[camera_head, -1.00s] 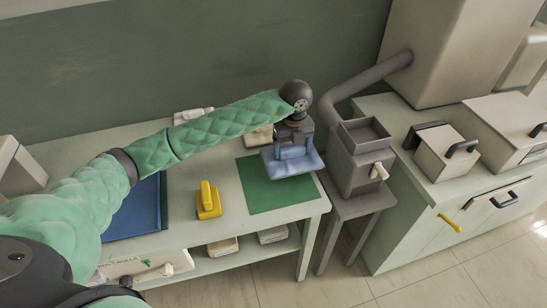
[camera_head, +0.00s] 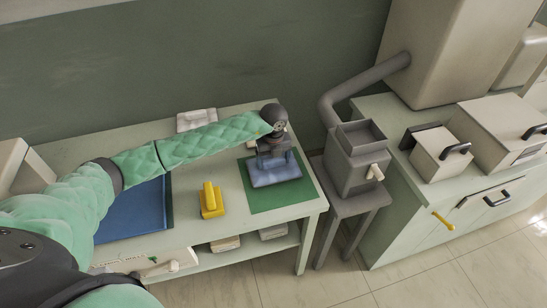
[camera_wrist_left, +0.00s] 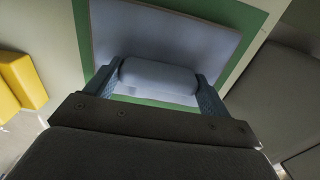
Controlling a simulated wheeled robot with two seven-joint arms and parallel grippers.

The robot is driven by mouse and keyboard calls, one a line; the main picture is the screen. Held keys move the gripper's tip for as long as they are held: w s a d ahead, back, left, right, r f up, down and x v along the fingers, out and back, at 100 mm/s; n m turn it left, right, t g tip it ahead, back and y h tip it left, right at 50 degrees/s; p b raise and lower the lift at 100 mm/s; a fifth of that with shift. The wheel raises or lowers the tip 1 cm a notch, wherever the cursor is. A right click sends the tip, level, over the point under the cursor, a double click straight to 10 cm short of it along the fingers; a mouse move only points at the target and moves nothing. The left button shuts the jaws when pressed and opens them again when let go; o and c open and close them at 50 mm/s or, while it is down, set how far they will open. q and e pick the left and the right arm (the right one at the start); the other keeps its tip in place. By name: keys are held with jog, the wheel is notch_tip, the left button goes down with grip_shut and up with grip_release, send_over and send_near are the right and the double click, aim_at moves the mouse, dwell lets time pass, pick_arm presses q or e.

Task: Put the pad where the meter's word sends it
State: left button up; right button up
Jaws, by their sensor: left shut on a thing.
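The pad is a blue-grey slab (camera_head: 275,173) with a bar handle on top. It lies over the green mat (camera_head: 262,201) at the right end of the table. My left gripper (camera_head: 273,153) is above it, shut on the pad's handle. In the left wrist view the fingers (camera_wrist_left: 158,82) grip both ends of the rounded handle, with the slab (camera_wrist_left: 165,35) over green. I cannot tell whether the slab touches the mat. A yellow block with a handle (camera_head: 211,201) stands left of the green mat. No meter with a readable word can be made out. My right gripper is out of view.
A blue mat or tray (camera_head: 135,217) lies on the table's left part, partly behind my arm. A grey hopper box (camera_head: 358,160) on a stand is just right of the table. A counter (camera_head: 420,215) with lidded boxes is farther right. A pale item (camera_head: 196,119) sits at the back edge.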

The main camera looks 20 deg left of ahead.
pick_arm(q)
jog(key=shift+f, duration=0.15)
jog(key=shift+f, duration=0.15)
jog(key=o, duration=0.9)
jog(key=shift+o, duration=0.2)
jog(key=shift+r, duration=0.2)
